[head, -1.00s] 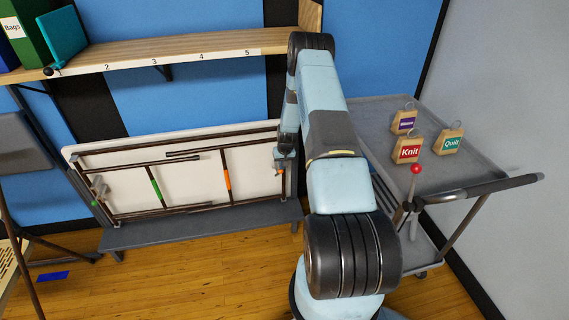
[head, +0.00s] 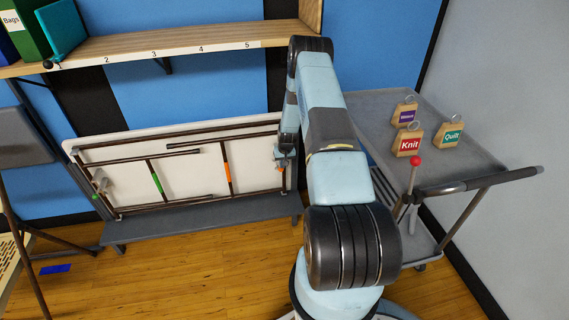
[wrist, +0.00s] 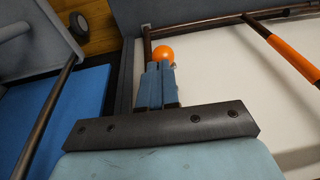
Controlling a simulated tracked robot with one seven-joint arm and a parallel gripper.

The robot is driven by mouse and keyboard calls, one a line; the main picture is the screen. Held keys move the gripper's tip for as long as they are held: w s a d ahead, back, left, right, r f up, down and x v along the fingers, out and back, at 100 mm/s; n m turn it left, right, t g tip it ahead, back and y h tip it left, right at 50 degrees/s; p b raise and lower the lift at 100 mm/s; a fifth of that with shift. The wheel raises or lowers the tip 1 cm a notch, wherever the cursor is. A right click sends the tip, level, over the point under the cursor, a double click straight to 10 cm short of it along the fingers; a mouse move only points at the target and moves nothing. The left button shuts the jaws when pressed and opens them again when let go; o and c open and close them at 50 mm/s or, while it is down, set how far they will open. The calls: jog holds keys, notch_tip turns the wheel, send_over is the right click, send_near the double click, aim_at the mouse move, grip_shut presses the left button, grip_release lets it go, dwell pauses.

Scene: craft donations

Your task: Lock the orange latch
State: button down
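The orange latch shows as a round orange knob (wrist: 163,54) in the wrist view, just beyond my fingertips. In the head view it is a small orange spot (head: 280,168) at the right end of a folded table (head: 200,162) standing on its side. My gripper (wrist: 160,68) has its two blue fingers close together, with nothing visible between them. The tips are beside or against the knob; contact is unclear. In the head view my gripper (head: 284,156) is small and partly hidden by my arm.
The folded table stands on a low grey bench (head: 200,218). A green latch (head: 95,197) sits at its left end. A shelf (head: 190,52) runs above. A grey cart (head: 375,108) with tagged wooden blocks and a red-knobbed lever (head: 415,162) stands at right.

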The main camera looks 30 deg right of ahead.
jog(key=shift+r, duration=0.25)
jog(key=w+d+v, duration=0.1)
jog(key=v, duration=1.2)
jog(key=shift+r, duration=0.15)
jog(key=shift+w, duration=0.1)
jog(key=s+a+r+n, duration=0.1)
jog(key=a+r, duration=0.3)
jog(key=r, duration=0.7)
jog(key=s+a+r, duration=0.1)
jog(key=a+r, duration=0.2)
jog(key=r, duration=0.9)
jog(key=s+a+r+n+t, duration=0.1)
jog(key=s+a+r, duration=0.35)
jog(key=r, duration=0.35)
jog(key=s+a+r, duration=0.4)
jog(key=s+r, duration=0.2)
jog(key=r, duration=0.2)
jog(key=s+a+r+t, duration=0.1)
jog(key=s+a+r, duration=0.2)
jog(key=s+r, duration=0.3)
jog(key=s+a+r, duration=0.3)
jog(key=s+r, duration=0.1)
jog(key=s, duration=0.3)
jog(key=s+a+r, duration=0.1)
jog(key=s+a, duration=0.1)
jog(key=s, duration=0.6)
jog(key=s+a+n+t, duration=0.1)
jog(key=s, duration=0.8)
jog(key=shift+s+a+r, duration=0.35)
jog(key=shift+r, duration=0.05)
